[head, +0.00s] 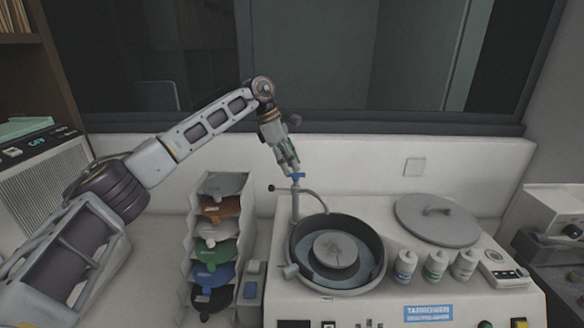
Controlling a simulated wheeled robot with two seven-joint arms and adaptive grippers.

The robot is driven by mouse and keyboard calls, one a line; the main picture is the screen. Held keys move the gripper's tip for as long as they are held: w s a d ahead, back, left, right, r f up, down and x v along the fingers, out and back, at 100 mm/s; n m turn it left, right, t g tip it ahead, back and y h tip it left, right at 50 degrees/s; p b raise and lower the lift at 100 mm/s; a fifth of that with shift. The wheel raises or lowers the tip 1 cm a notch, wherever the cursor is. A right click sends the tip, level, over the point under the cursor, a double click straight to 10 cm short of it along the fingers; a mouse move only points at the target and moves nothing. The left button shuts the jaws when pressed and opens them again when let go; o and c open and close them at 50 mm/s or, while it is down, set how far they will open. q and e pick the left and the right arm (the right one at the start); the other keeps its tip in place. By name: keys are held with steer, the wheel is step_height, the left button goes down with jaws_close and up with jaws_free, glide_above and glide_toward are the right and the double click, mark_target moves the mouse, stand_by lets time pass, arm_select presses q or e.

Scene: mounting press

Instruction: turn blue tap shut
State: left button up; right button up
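The blue tap (299,176) is a small blue lever on top of a thin upright pipe (295,203) beside the round bowl (375,282) of the machine. My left gripper (291,168) comes down from above and its fingertips are right at the blue lever, overlapping it in the head view. I cannot tell whether they touch it or how far apart they are. The lever's left end is partly hidden by the fingers. My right gripper is not in view.
A curved hose (317,194) arches beside the pipe. A grey lid (437,222) and several white bottles (405,265) stand right of the bowl. A rack of coloured discs (219,228) stands to the left. A wall and window frame (350,124) are behind.

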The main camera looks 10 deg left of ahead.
arm_select(q)
steer(key=v, duration=0.9)
steer(key=shift+r, duration=0.35)
steer(key=shift+a+f, duration=0.1)
